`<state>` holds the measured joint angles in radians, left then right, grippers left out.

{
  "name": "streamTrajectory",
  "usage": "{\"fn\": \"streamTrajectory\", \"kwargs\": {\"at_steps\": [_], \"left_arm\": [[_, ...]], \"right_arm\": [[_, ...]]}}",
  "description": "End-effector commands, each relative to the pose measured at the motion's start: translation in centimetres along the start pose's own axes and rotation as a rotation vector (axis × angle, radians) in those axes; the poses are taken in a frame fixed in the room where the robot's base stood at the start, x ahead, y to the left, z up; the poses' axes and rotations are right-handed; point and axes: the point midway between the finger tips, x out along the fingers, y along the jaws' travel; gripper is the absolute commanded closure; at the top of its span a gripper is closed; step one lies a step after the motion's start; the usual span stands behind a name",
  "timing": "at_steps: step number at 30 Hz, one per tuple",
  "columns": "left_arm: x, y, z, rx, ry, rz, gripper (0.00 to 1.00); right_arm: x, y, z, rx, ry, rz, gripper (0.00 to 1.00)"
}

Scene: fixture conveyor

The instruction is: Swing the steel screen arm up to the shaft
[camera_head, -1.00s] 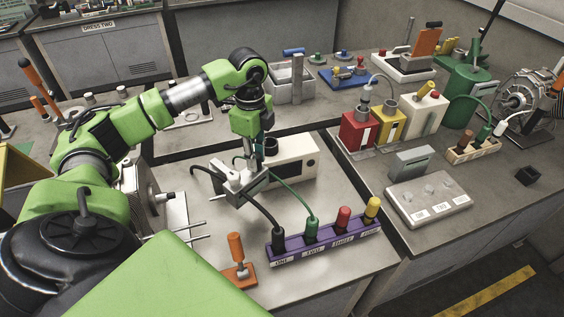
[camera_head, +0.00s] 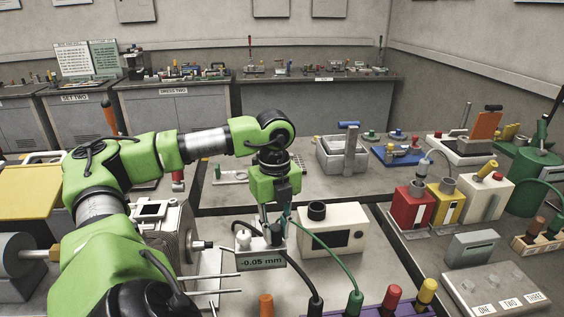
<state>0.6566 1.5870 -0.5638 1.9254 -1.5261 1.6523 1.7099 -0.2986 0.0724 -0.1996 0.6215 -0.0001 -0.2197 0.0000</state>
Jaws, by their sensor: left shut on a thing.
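The steel screen arm (camera_head: 246,264) is a grey metal piece with a lit screen reading "-0.05 mm", facing me. My left gripper (camera_head: 274,232) is above it, pointing down and shut on its upper right part; the fingertips are partly hidden. A small white knob stands on the screen arm's left end. The shaft (camera_head: 201,245) sticks out to the right from a finned grey motor body (camera_head: 163,222). A thin rod runs between shaft and screen arm; I cannot tell whether they touch. My right gripper is out of view.
A white box (camera_head: 318,243) with a dark window stands just right of the gripper. Black and green cables rise from a purple socket strip (camera_head: 372,308) in front. Steel rods (camera_head: 218,290) stick out below the shaft. Red and yellow units (camera_head: 412,207) stand further right.

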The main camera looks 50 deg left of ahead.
Motion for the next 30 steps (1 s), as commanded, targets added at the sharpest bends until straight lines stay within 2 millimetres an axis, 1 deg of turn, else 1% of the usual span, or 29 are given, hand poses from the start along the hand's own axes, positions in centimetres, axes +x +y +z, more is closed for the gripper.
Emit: {"fn": "streamTrajectory", "kwargs": {"at_steps": [13, 14, 15, 16, 26, 29, 30], "left_arm": [[0.0, 0.3, 0.0, 0.015, 0.001, 0.004, 1.0], [0.0, 0.3, 0.0, 0.015, 0.0, 0.004, 0.77], [0.0, 0.3, 0.0, 0.015, 0.0, 0.004, 0.66], [0.0, 0.3, 0.0, 0.014, 0.0, 0.004, 0.62], [-0.1, 0.2, 0.0, 0.012, 0.0, 0.001, 0.62], [-0.8, 0.1, 0.0, 0.012, 0.0, -0.002, 0.62], [-1.4, 0.1, 0.0, 0.012, -0.001, -0.003, 0.62]], "right_arm": [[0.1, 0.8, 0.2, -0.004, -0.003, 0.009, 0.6], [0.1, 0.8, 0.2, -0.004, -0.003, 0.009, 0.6], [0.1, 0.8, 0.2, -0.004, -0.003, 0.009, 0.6], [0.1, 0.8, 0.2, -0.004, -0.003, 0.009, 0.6], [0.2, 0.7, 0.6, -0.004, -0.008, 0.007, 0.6], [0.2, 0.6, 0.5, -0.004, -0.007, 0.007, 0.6], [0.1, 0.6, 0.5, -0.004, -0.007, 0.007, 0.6]]}}
